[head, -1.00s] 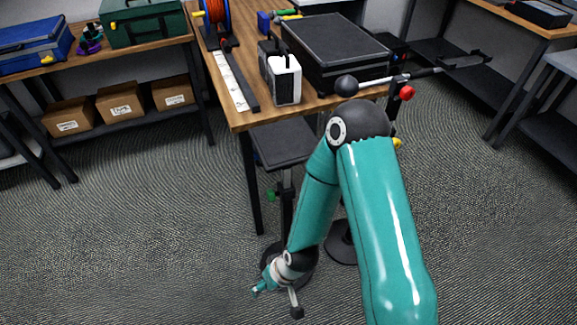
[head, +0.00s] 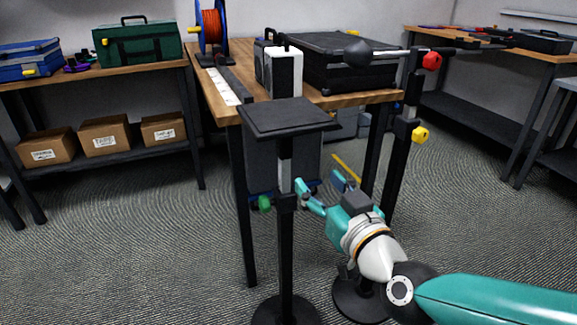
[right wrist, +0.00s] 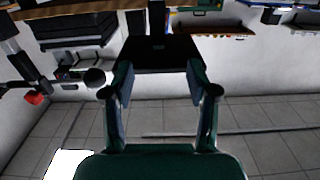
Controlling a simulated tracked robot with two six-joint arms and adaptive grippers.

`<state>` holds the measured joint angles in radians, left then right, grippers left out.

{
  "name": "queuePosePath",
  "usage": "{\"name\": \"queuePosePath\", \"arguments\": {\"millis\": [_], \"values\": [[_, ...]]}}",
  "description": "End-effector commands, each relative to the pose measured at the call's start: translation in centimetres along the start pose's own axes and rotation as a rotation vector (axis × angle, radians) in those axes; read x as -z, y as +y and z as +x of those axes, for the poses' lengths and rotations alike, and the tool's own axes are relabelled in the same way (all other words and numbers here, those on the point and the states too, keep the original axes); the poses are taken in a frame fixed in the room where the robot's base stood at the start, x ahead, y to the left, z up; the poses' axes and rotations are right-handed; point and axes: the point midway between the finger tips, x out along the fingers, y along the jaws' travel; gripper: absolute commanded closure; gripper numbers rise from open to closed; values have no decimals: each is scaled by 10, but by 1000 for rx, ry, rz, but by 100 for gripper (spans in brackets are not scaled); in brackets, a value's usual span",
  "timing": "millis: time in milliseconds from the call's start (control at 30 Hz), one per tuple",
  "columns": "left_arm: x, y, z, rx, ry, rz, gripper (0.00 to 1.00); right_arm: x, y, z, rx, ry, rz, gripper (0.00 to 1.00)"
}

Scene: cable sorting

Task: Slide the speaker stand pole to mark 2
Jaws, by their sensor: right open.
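The speaker stand in the head view has a flat black top plate (head: 288,118), a pole with a pale upper section (head: 285,160), a green knob (head: 264,203) and a round base (head: 286,312). Any mark numbers on the pole are too small to read. My right gripper (head: 322,186) is open and empty, right of the pole near knob height and below the plate. In the right wrist view, which looks upside down, the plate (right wrist: 160,50) lies beyond the spread fingers (right wrist: 158,76). My left gripper is not in view.
A boom stand with a red knob (head: 432,61), yellow knob (head: 420,134) and black ball (head: 357,52) stands close on the right. Behind is a wooden table (head: 365,98) with a black case (head: 340,65) and a white-fronted box (head: 284,75). Carpet at left is clear.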

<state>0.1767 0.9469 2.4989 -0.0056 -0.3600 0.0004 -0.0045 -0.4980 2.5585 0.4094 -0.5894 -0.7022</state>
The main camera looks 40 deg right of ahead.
Motion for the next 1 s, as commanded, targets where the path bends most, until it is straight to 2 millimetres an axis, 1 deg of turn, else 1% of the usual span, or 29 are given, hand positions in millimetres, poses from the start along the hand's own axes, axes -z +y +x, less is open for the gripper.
{"name": "queuePosePath", "arguments": {"millis": [33, 167, 367, 567, 600, 800, 1000], "values": [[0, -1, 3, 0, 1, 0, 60, 0, 2, -2, -6, 12, 0, 42], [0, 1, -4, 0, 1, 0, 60, 5, 4, 2, -14, 17, -3, 42], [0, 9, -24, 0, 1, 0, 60, 8, 4, 23, -12, 11, -4, 42], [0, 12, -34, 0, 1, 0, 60, 5, 4, 57, -9, 14, 0, 42], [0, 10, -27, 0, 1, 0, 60, 2, 4, 67, -9, 18, 1, 42], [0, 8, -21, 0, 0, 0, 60, 3, 4, 111, -8, 18, 1, 42], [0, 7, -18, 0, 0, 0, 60, 4, 5, 145, -9, 19, 2, 42]]}}
